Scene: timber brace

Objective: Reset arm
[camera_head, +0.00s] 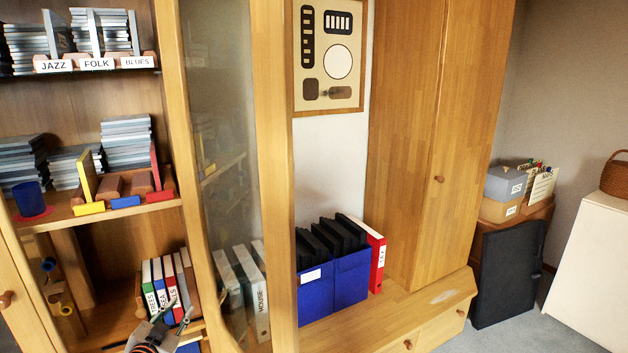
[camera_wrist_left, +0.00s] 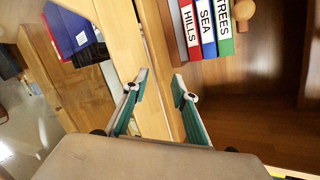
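My left gripper (camera_head: 178,312) is at the bottom left of the head view, in front of the lower shelf of the open cabinet. In the left wrist view its two fingers (camera_wrist_left: 159,84) stand apart with nothing between them. Binders labelled TREES, SEA and HILLS stand upright on that shelf; the SEA binder (camera_wrist_left: 206,28) shows at the top of the wrist view, apart from the fingers. The same row of binders (camera_head: 166,287) is just behind the gripper in the head view. My right gripper is in neither view.
A glass door (camera_head: 222,130) stands to the right of the shelves. A blue box (camera_head: 335,285) of black folders and a red binder (camera_head: 376,262) sit on the wooden ledge. A blue cup (camera_head: 30,199) and disc stacks fill the upper shelves. Carpet on the right is partly clear.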

